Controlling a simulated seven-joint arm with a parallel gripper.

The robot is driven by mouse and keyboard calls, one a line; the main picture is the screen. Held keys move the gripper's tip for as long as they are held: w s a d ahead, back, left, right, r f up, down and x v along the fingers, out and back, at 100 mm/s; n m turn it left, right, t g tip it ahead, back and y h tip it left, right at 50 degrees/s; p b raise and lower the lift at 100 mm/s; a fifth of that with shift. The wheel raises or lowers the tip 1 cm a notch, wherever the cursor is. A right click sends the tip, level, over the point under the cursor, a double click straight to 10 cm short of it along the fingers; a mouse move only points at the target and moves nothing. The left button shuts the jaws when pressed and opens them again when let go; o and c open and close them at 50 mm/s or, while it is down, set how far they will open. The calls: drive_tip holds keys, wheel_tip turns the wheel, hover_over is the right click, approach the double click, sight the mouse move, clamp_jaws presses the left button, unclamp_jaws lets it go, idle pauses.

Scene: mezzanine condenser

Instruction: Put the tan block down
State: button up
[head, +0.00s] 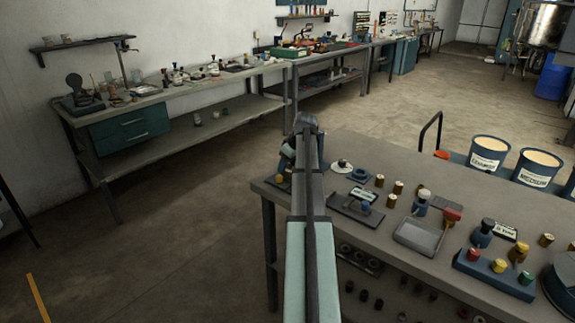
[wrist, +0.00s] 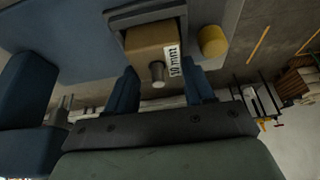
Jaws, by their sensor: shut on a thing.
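The tan block (wrist: 150,40) shows in the wrist view, with a white label reading "10 mm" and a metal knob on the side facing the camera. My gripper (wrist: 160,80) has its two blue fingers at either side of the block and is shut on it. A dark grey frame or holder (wrist: 118,17) borders the block at its far side; I cannot tell whether they touch. In the head view my gripper (head: 288,158) is at the left end of the near workbench, largely behind my arm. The block cannot be made out there.
A yellow cylinder (wrist: 212,40) is close beside the block.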

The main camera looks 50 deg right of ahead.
drive_tip(key=o, duration=0.9)
drive_tip(key=shift+f, duration=0.1)
drive_tip(key=shift+o, duration=0.2)
drive_tip(key=v, duration=1.2)
